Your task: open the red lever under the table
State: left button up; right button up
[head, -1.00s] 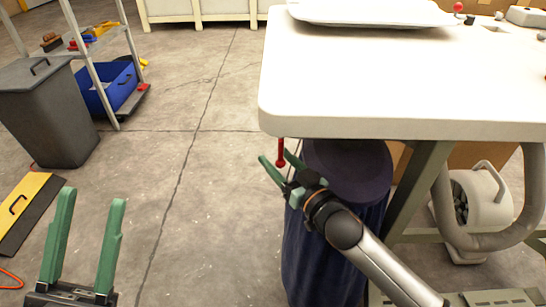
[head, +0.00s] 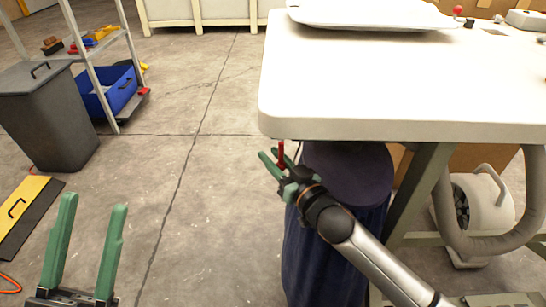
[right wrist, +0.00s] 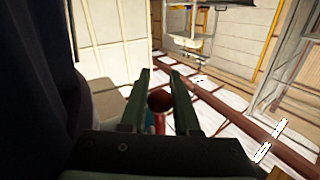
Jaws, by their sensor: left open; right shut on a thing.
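The red lever (head: 281,154) hangs down beneath the left front edge of the white table (head: 400,90). My right gripper (head: 269,154) reaches in under the table edge with its green fingers on either side of the lever and is shut on it. In the right wrist view the lever's dark red round end (right wrist: 159,101) shows between the two fingers (right wrist: 161,80). My left gripper (head: 94,203) is open and empty at the lower left, over bare floor, away from the table.
A dark blue cylindrical bin or bag (head: 330,235) stands under the table right beside my right gripper. A white blower with a grey hose (head: 480,205) is at the right. A grey bin (head: 45,115) and shelf stand left. The middle floor is clear.

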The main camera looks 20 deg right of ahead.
grip_shut()
dwell(0.8)
